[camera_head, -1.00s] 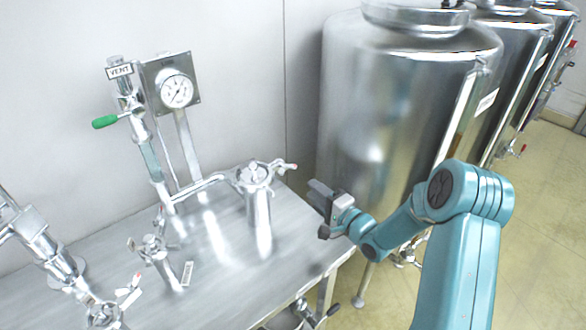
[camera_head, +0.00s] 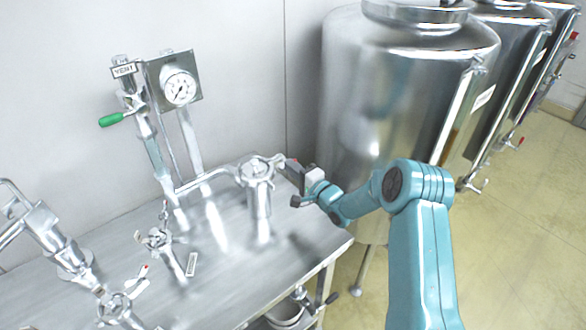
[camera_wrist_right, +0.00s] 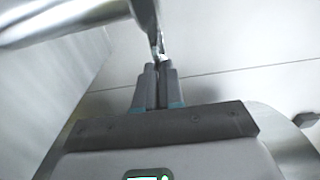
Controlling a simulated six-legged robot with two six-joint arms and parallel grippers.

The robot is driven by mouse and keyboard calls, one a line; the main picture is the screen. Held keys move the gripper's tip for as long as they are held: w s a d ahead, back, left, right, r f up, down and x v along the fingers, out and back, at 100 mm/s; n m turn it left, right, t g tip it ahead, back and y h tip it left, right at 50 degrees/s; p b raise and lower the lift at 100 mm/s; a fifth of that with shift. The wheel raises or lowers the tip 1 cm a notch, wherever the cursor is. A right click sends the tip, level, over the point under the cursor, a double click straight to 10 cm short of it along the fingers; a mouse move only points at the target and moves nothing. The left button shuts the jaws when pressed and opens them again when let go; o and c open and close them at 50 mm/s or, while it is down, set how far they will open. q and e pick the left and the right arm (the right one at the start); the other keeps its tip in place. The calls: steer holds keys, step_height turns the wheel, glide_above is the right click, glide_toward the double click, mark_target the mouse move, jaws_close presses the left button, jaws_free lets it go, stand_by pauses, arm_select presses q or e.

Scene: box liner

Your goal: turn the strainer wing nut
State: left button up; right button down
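The strainer (camera_head: 260,195) is an upright polished metal cylinder on the steel table, with a round clamped lid. Its wing nut (camera_head: 276,160) sticks out at the lid's right side. My right gripper (camera_head: 287,164) reaches in from the right at lid height, and its fingertips meet the wing nut's outer end. In the right wrist view, the two grey fingers (camera_wrist_right: 158,68) are nearly together, with the narrow end of a shiny metal piece (camera_wrist_right: 147,22) between their tips. This looks like the wing nut; its reddish tip is hidden. My left gripper is in neither view.
The steel table (camera_head: 225,285) carries a gauge (camera_head: 180,89), a green-handled vent valve (camera_head: 112,119) and smaller pipe fittings (camera_head: 160,240). A large steel tank (camera_head: 385,110) stands close behind my right arm. Open floor (camera_head: 520,230) lies to the right.

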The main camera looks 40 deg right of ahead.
steer(key=shift+f+n+b, duration=0.15)
steer(key=shift+n+b, duration=9.25)
steer(key=shift+b, duration=2.8)
steer(key=shift+n, duration=0.3)
steer(key=c, duration=1.3)
jaws_free()
steer(key=shift+o, duration=0.2)
